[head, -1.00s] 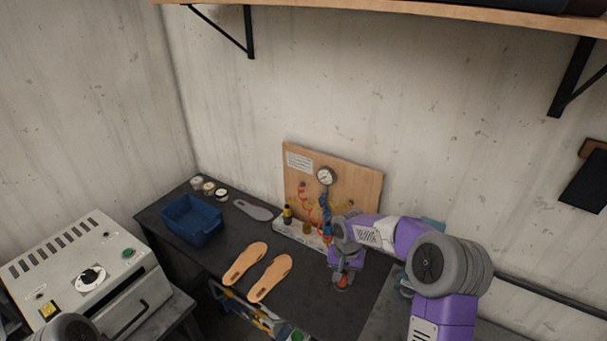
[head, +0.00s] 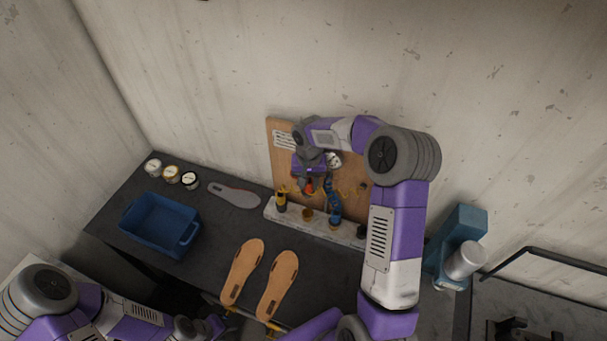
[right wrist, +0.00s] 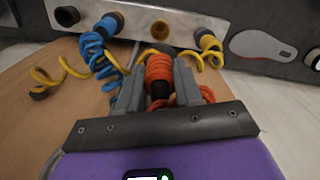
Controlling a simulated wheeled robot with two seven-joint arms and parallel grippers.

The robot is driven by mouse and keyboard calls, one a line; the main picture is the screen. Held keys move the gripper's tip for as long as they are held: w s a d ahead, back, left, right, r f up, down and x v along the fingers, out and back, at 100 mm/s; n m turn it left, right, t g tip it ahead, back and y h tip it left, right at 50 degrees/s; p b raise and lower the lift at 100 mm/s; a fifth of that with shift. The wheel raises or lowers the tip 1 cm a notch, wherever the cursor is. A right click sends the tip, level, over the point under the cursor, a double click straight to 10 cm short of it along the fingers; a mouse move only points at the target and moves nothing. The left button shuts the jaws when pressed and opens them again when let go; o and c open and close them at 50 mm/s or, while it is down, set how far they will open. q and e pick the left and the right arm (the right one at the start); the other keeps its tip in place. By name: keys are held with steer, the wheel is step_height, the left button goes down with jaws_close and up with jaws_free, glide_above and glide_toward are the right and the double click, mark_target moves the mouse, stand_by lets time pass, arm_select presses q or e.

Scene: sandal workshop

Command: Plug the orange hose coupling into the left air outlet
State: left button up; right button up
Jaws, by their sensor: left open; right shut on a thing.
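My right gripper (head: 309,184) is in front of the wooden board, above the white outlet rail (head: 266,209). In the right wrist view its fingers (right wrist: 159,82) are shut on the orange hose coupling (right wrist: 159,68), with coiled orange hose near the fingers. The coupling also shows small and orange in the head view (head: 309,188), apart from the rail. On the rail, left to right in the head view, are a yellow-black fitting (head: 281,202), an open brass outlet (head: 307,215), a blue fitting (head: 335,219) and a dark one. My left gripper (head: 213,326) is at the lower left, open and away from the rail.
Yellow coiled hose (right wrist: 45,78) and blue coiled hose (right wrist: 95,50) hang close beside my right fingers. A gauge (head: 334,160) is on the board (head: 277,140). Two tan soles (head: 243,270), a grey insole (head: 234,195) and a blue bin (head: 155,235) lie on the dark bench.

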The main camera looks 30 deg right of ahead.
mark_target(308, 196)
steer(key=shift+s+f+b, duration=0.1)
steer(key=shift+f+b, duration=0.25)
steer(key=shift+f, duration=0.35)
step_height(308, 196, down, 6)
steer(key=b, duration=0.4)
steer(key=shift+f+b, duration=0.45)
steer(key=shift+b, duration=0.1)
stand_by(0.6)
steer(key=shift+f+b, duration=1.95)
steer(key=shift+f, duration=0.1)
stand_by(0.3)
steer(key=o, duration=1)
steer(key=shift+c, duration=0.2)
